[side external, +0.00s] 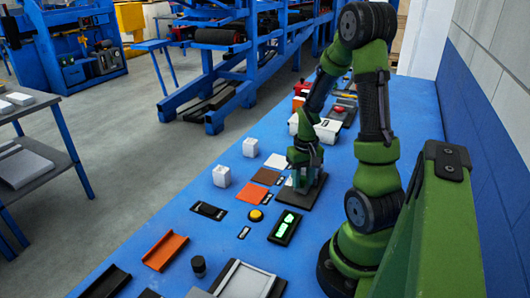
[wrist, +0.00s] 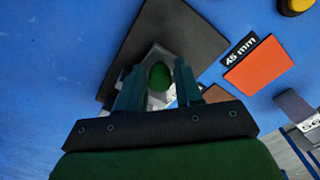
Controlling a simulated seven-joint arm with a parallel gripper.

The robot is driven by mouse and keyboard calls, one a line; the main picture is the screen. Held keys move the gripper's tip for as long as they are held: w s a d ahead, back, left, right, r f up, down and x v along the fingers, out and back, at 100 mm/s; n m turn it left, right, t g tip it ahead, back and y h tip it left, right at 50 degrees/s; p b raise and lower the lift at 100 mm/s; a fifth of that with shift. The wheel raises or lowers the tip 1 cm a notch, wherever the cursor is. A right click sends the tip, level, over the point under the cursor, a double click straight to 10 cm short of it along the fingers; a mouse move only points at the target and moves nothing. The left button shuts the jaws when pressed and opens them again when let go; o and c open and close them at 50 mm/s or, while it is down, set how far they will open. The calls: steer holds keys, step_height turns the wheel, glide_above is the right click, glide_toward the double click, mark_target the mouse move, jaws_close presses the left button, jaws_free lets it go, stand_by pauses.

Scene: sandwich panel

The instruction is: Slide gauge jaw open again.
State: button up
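The gauge shows as a dark flat plate (side external: 305,196) under my gripper (side external: 304,178) in the side view. In the wrist view the dark plate (wrist: 172,38) lies past my fingers, with a pale grey block (wrist: 155,101) on it and a green round knob (wrist: 160,76). My gripper (wrist: 158,72) has its two teal fingers apart, one on each side of the knob, with pale surface showing between knob and fingers. I see no clear contact. The lower part of the block is hidden by my gripper, so how far the jaw stands open cannot be told.
An orange pad (wrist: 258,66) with a "45 mm" label (wrist: 239,50) lies beside the plate.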

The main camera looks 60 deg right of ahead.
jaws_close()
steer(key=shift+a, duration=1.65)
jaws_free()
steer(key=shift+r, duration=0.1)
step_height(320, 180, up, 17)
